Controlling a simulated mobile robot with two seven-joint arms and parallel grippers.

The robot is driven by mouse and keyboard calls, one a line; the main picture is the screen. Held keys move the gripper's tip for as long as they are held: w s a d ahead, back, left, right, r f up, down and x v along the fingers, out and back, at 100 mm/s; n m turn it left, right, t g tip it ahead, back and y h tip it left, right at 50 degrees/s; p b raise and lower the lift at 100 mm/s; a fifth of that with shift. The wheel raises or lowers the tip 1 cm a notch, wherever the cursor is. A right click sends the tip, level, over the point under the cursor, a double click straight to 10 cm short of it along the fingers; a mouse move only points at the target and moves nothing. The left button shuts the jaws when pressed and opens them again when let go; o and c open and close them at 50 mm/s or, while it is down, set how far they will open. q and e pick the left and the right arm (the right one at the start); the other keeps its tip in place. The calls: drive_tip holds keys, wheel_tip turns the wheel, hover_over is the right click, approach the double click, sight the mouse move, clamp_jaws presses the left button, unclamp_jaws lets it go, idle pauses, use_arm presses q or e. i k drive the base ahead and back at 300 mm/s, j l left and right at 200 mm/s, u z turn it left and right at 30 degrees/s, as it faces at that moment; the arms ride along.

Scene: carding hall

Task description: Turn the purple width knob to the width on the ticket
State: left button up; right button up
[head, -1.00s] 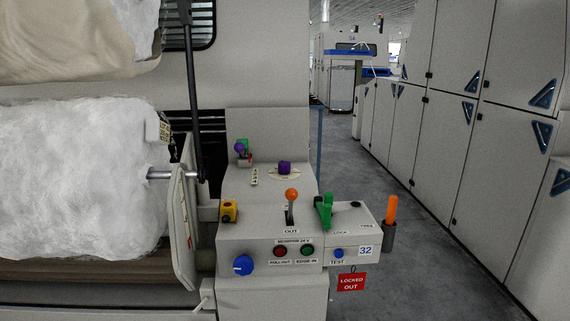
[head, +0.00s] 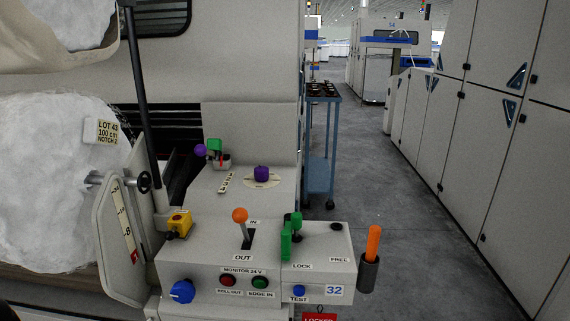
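The purple width knob (head: 262,173) sits on a pale round dial plate on the upper sloped face of the grey console (head: 222,268). Its pointer and scale marks are too small to read. The ticket (head: 102,132) hangs at the white fibre roll on the left and reads LOT 43, 100 cm, NOTCH 2. Neither gripper shows in the head view.
An orange-topped lever (head: 239,216), a green lock lever (head: 291,237), a purple ball (head: 200,150) and a blue knob (head: 182,291) stand out around the knob. A blue trolley (head: 321,140) stands behind. The aisle floor (head: 400,230) at right is clear.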

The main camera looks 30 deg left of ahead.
sight(261, 173)
drive_tip(key=i+l, duration=0.3)
drive_tip(key=i, duration=0.25)
drive_tip(key=i+l, duration=0.3)
drive_tip(key=i, duration=0.25)
drive_tip(key=i+l, duration=0.3)
drive_tip(key=i, duration=0.2)
drive_tip(key=i+l, duration=0.35)
drive_tip(key=i, duration=0.2)
drive_tip(key=i+u, duration=0.1)
drive_tip(key=u, duration=0.3)
drive_tip(key=i+l+u, duration=0.1)
drive_tip(key=u, duration=0.3)
drive_tip(key=l+u, duration=0.15)
drive_tip(key=u, duration=1.8)
drive_tip(key=i+l, duration=0.05)
drive_tip(key=l, duration=0.05)
